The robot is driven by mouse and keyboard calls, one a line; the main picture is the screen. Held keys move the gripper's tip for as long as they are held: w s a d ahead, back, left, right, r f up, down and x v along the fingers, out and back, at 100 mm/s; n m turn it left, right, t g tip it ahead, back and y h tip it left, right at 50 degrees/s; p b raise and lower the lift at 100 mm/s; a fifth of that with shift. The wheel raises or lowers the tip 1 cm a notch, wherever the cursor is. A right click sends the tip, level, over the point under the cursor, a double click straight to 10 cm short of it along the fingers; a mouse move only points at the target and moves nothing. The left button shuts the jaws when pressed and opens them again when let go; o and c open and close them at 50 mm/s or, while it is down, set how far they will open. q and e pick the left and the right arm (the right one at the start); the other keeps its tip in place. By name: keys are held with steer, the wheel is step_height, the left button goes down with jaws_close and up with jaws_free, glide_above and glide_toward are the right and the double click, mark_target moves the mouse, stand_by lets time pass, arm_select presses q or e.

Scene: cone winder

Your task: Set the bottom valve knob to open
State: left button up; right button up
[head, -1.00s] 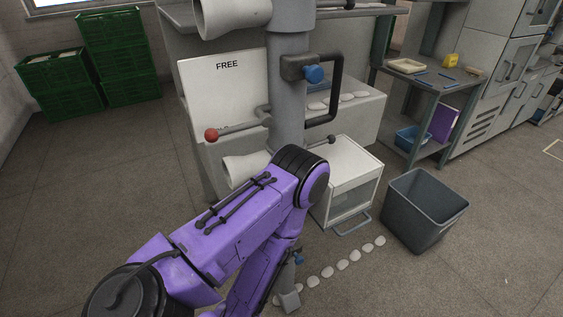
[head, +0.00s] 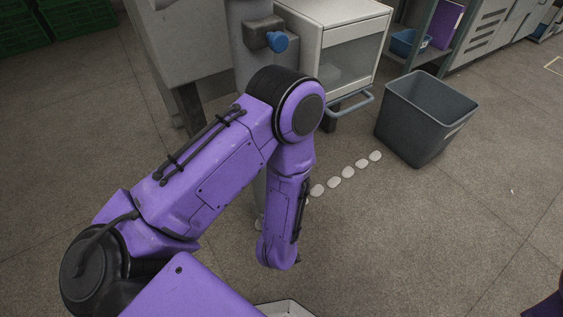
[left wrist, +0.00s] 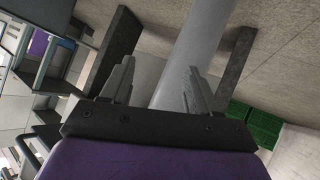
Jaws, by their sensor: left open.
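A blue valve knob (head: 277,41) sits on a dark block on the grey column (head: 245,60), just above my left arm's elbow in the head view. My arm covers the column below it, and no lower knob shows now. My left gripper (left wrist: 158,85) is open and empty in the left wrist view. The grey column (left wrist: 195,50) runs beyond and between its fingers, apart from them as far as I can tell. No knob shows in the wrist view. The left gripper is hidden in the head view, and my right gripper is not visible.
A white cabinet (head: 335,45) with a grey handle stands right of the column. A grey bin (head: 422,115) stands farther right. A row of several pale pieces (head: 347,173) lies on the floor. Green crates (head: 75,14) stand far left.

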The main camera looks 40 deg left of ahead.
arm_select(q)
steer(key=w+d+r+n+t+y, duration=0.2)
steer(key=w+d+r+n, duration=0.1)
steer(key=w+r, duration=0.25)
steer(key=s+d+r+n+g+y, duration=0.2)
steer(key=s+r+n+g+y, duration=0.3)
steer(key=r+n+y, duration=0.6)
steer(key=shift+m+h, duration=0.3)
steer(key=shift+h, duration=0.5)
steer(key=x, duration=0.3)
steer(key=b+x, duration=0.1)
steer(key=x, duration=0.2)
steer(key=b+x, duration=0.1)
steer(key=x, duration=0.3)
steer(key=shift+a+r, duration=0.1)
steer(key=shift+r, duration=0.2)
